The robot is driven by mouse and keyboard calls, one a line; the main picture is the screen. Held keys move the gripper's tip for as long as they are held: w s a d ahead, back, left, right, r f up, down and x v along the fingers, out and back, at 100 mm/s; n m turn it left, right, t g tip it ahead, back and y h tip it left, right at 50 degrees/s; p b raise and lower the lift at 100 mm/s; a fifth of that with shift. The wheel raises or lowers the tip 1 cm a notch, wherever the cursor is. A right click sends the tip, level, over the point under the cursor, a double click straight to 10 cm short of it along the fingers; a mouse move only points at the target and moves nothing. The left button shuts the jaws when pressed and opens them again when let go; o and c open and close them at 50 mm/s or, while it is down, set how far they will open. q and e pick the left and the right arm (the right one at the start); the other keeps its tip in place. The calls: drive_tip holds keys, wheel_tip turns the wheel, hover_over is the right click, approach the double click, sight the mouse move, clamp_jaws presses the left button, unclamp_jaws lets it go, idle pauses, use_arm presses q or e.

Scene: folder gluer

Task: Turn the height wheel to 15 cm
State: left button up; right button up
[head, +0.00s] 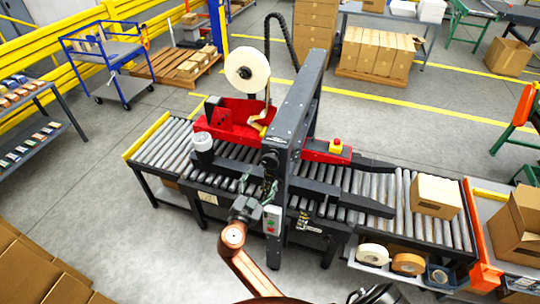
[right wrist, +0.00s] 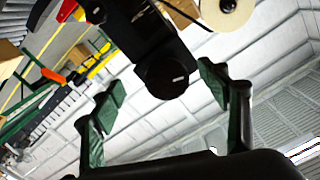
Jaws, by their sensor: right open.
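The case sealer (head: 295,135) stands over a roller conveyor, with a tall dark column on its near side. The height wheel (head: 270,158) is a dark round knob on that column. In the right wrist view the height wheel (right wrist: 165,80) is black with a small white mark, and sits between the finger ends. My right gripper (head: 258,185) is open in front of the column, just below the wheel; its green-padded fingers (right wrist: 162,74) stand on either side of the wheel with visible gaps. I cannot read any height scale. My left gripper is not in view.
A red and green button box (head: 272,220) is beside my right gripper. A carton (head: 436,196) lies on the rollers at right. Tape rolls (head: 373,254) lie on a shelf below. A tape reel (head: 247,70) tops the machine. Floor (head: 150,260) is clear at left.

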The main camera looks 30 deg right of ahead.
sight(269, 163)
drive_tip(key=r, duration=0.1)
drive_tip(key=r+m, duration=0.1)
drive_tip(key=shift+s+d+r+h+p, duration=0.15)
drive_tip(key=shift+d+r+h+p, duration=0.15)
drive_tip(key=shift+d+r+p, duration=0.1)
drive_tip(key=p+x, duration=0.3)
drive_tip(key=x, duration=0.3)
drive_tip(key=shift+w+d+f, duration=0.15)
drive_tip(key=shift+w+d, duration=0.2)
drive_tip(key=shift+w, duration=0.05)
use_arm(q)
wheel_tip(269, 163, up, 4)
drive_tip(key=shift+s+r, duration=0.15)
use_arm(e)
drive_tip(key=shift+c, duration=0.7)
